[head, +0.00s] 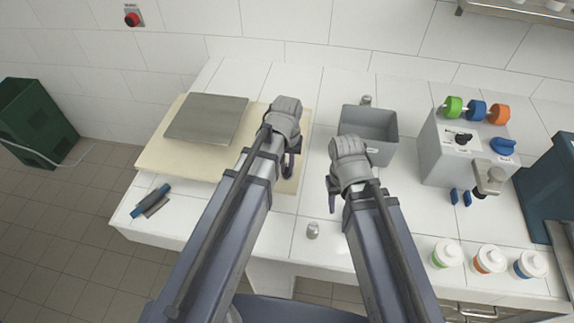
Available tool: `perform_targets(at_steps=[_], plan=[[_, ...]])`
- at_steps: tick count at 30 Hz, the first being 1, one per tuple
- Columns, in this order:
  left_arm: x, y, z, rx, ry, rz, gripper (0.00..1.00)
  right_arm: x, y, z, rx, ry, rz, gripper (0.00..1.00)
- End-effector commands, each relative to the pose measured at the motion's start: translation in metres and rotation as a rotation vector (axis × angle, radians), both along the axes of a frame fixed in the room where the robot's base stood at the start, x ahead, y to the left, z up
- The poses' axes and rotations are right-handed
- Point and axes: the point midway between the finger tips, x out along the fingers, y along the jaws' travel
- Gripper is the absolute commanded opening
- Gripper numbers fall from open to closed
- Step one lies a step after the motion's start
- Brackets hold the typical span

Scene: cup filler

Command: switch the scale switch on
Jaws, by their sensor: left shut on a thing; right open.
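The scale appears to be the flat grey plate (206,118) on a beige board (165,157) at the left of the counter. I cannot make out a scale switch; my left arm hides part of the board's right side. My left gripper (285,108) is over the board's right part, right of the plate. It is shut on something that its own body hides. My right gripper (348,148) is open, at the front left of the grey bin; its fingertips are hard to see.
The grey bin (384,151) stands behind my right gripper. A grey machine (437,165) with coloured knobs is at right. Several lidded jars (447,254) stand at front right. Small metal cylinders stand by the bin (366,100) and in front (312,230). A blue tool (150,200) lies front left.

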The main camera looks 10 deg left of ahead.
Motion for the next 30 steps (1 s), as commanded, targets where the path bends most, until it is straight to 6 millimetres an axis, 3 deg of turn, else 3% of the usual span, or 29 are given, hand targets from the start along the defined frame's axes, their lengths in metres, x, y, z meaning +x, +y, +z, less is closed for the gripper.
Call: perform_targets(at_steps=[22,23,30], plan=[[-0.0002,0.0,-0.0001,0.0,0.0,-0.073,0.0,0.0,0.0,-0.0001,0.0,0.0,0.0,0.5],[-0.0002,0.0,-0.0001,0.0,0.0,-0.073,0.18,0.0,0.0,-0.0001,0.0,0.0,0.0,0.5],[-0.0001,0.0,0.0,0.0,0.0,-0.072,0.45,0.0,0.0,0.0,0.0,0.0,0.0,0.5]])
